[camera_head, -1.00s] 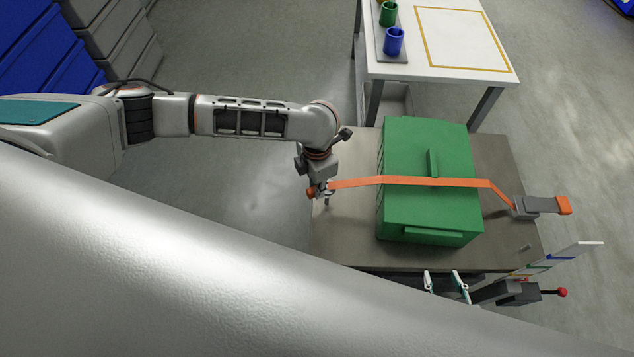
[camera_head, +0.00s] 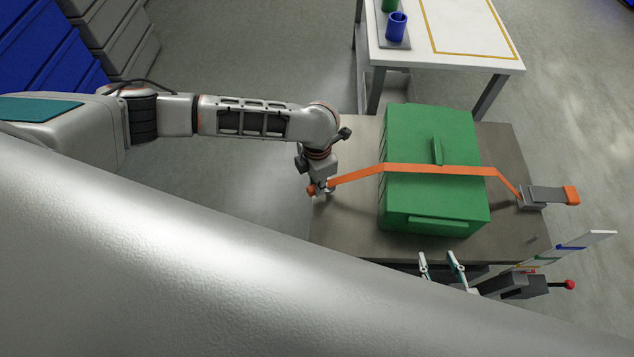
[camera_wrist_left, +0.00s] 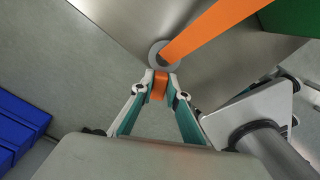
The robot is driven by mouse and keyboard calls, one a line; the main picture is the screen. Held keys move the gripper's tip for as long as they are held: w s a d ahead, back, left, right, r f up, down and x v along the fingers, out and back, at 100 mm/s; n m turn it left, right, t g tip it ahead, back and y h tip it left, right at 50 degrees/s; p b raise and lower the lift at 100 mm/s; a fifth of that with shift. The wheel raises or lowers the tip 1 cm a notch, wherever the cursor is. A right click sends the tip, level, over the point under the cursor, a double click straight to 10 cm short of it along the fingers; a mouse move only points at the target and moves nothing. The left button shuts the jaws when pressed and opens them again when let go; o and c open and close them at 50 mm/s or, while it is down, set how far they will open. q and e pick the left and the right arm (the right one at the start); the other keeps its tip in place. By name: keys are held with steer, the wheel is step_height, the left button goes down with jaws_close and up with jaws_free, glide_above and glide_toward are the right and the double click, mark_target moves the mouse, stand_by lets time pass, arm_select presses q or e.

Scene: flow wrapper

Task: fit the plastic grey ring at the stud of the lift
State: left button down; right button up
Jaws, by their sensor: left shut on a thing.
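The green box (camera_head: 405,205) stands on the grey top of the lift (camera_head: 350,235), with an orange strap (camera_head: 430,169) across it. My left gripper (camera_head: 324,188) is at the lift's left edge, low by the strap's free end. In the left wrist view it is shut (camera_wrist_left: 160,76) on the orange tab (camera_wrist_left: 160,88) of the strap end. The grey ring (camera_wrist_left: 153,52) shows just beyond the fingertips, with the strap leading away from it. The stud is not distinguishable, so I cannot tell whether the ring is around it. My right gripper (camera_head: 438,255) is open and empty at the lift's front edge.
A grey and orange buckle (camera_head: 545,195) holds the strap's right end on the lift. A lever with a red knob (camera_head: 569,285) and a coloured upright scale (camera_head: 570,247) stand at front right. A white table (camera_head: 440,55) with a blue cup (camera_head: 396,27) stands behind.

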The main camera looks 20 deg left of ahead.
arm_select(q)
steer(key=shift+f+b, duration=0.65)
steer(key=shift+f, duration=0.75)
arm_select(e)
steer(key=shift+s+d+f, duration=0.1)
steer(key=shift+d+f, duration=0.05)
steer(key=shift+f, duration=0.5)
steer(key=shift+s+d+f, duration=0.1)
steer(key=shift+f, duration=0.5)
steer(key=shift+r, duration=0.1)
arm_select(q)
steer(key=c, duration=1.9)
jaws_free()
arm_select(e)
steer(key=shift+w+r, duration=0.1)
steer(key=shift+r, duration=0.05)
arm_select(q)
step_height(320, 180, up, 12)
steer(key=shift+d, duration=0.1)
